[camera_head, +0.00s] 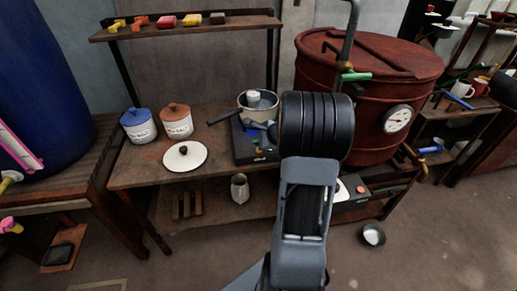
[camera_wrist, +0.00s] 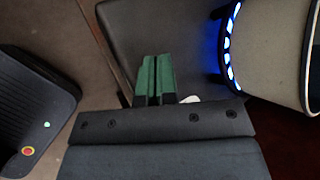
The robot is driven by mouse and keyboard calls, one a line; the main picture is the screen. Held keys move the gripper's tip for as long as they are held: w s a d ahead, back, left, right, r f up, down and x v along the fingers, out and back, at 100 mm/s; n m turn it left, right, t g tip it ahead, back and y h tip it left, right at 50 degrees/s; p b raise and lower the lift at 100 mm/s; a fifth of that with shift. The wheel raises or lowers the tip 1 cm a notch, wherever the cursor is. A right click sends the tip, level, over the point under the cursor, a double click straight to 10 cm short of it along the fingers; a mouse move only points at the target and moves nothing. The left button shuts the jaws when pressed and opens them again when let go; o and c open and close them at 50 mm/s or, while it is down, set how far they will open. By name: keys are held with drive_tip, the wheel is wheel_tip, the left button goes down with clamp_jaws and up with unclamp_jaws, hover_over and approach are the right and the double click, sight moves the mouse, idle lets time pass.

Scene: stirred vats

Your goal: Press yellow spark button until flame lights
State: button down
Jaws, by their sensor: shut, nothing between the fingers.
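The dark burner unit (camera_head: 243,150) stands on the wooden table, with a pale metal pot (camera_head: 243,103) on it. In the wrist view the pot (camera_wrist: 268,50) is at the right, and a ring of blue flame (camera_wrist: 228,50) burns along its base. My gripper (camera_wrist: 156,58) has green fingers, shut together and empty, over the dark burner top (camera_wrist: 185,40) beside the pot. A small white part (camera_wrist: 190,99) shows just right of the fingers. I cannot make out the yellow spark button; the fingers or my arm may hide it. Whether the fingers touch anything is unclear.
A blue-lidded jar (camera_head: 138,128), an orange-lidded jar (camera_head: 176,124) and a round white lid (camera_head: 184,157) sit left of the burner. A large red vat (camera_head: 370,85) with a gauge (camera_head: 397,119) stands close at the right. A shelf (camera_head: 190,30) hangs above.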

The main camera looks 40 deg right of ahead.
drive_tip(key=shift+r+p, duration=2)
drive_tip(key=shift+r, duration=0.55)
drive_tip(key=s+a+r+n+g+p, duration=0.4)
drive_tip(key=s+a+n+g, duration=0.2)
drive_tip(key=s+a+n, duration=0.55)
drive_tip(key=s+a+r+n+h+p, duration=0.1)
drive_tip(key=s+a+r+n+p, duration=0.2)
drive_tip(key=a+r+n, duration=0.3)
drive_tip(key=s+a+r+n+h+p, duration=0.1)
drive_tip(key=s+a+r+n+p, duration=0.2)
drive_tip(key=a+r+n, duration=0.2)
drive_tip(key=shift+a+r+n+t+h+p, duration=0.3)
drive_tip(key=shift+a+r+n+t+p, duration=0.1)
drive_tip(key=shift+r+n, duration=0.45)
